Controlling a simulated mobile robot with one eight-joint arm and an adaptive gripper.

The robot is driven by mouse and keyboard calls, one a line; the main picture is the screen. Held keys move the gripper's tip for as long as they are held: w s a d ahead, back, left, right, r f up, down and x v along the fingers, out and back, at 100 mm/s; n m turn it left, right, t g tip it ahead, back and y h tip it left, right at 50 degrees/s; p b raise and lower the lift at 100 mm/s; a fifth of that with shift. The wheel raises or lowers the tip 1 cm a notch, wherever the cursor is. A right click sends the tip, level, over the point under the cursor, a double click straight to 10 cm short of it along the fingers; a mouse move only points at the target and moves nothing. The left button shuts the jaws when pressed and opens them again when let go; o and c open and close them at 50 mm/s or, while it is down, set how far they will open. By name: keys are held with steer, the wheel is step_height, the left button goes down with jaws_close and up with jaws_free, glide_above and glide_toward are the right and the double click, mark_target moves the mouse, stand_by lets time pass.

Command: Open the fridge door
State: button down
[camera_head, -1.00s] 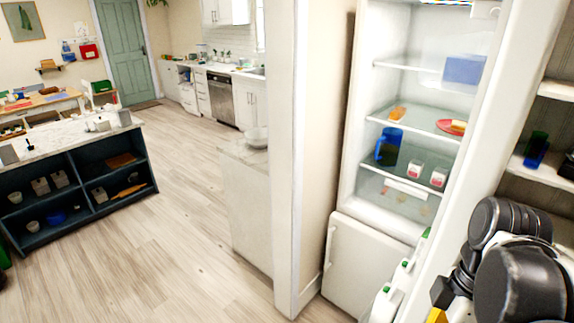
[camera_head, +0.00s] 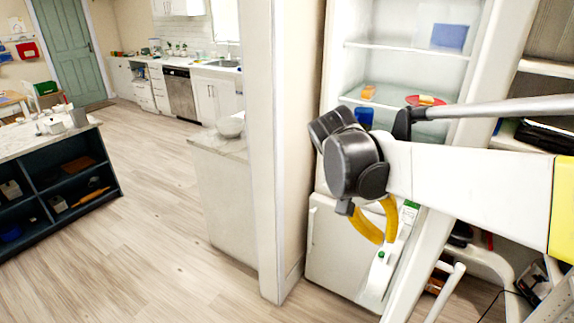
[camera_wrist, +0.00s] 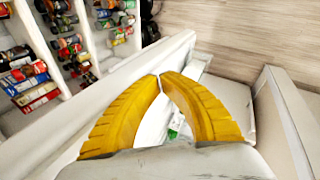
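The white fridge stands at centre right in the head view, with its upper compartment (camera_head: 385,75) exposed and its lower front panel (camera_head: 330,245) closed. The upper fridge door (camera_head: 503,60) is swung outward to the right, seen nearly edge-on. My gripper (camera_head: 385,238) is in front of the fridge, beside the door's inner side. Its yellow fingers curve together, and their tips meet in the wrist view (camera_wrist: 160,75). No held object shows between them. A long white panel (camera_wrist: 50,142), apparently the door, runs beneath the fingers there. My arm hides part of the door and lower shelves.
White bottles with green caps (camera_head: 378,275) sit low on the door's inner side. Stocked pantry shelves (camera_wrist: 65,45) lie beyond the white panel. A wall end (camera_head: 262,150) stands left of the fridge. Open wooden floor (camera_head: 170,230) lies further left.

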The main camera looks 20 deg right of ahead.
steer(key=w+m+h, duration=0.2)
steer(key=w+m, duration=0.3)
steer(key=w, duration=0.1)
steer(key=s+d+f+b, duration=0.4)
steer(key=d+f, duration=0.3)
steer(key=shift+s+d+t, duration=0.35)
steer(key=shift+d+t, duration=0.05)
steer(key=shift+s, duration=0.1)
steer(key=s+d+n+t+p, duration=0.1)
steer(key=s+d+p, duration=0.2)
steer(key=s+d, duration=0.6)
steer(key=s, duration=0.2)
steer(key=shift+s+d+n, duration=0.3)
steer(key=shift+s, duration=0.05)
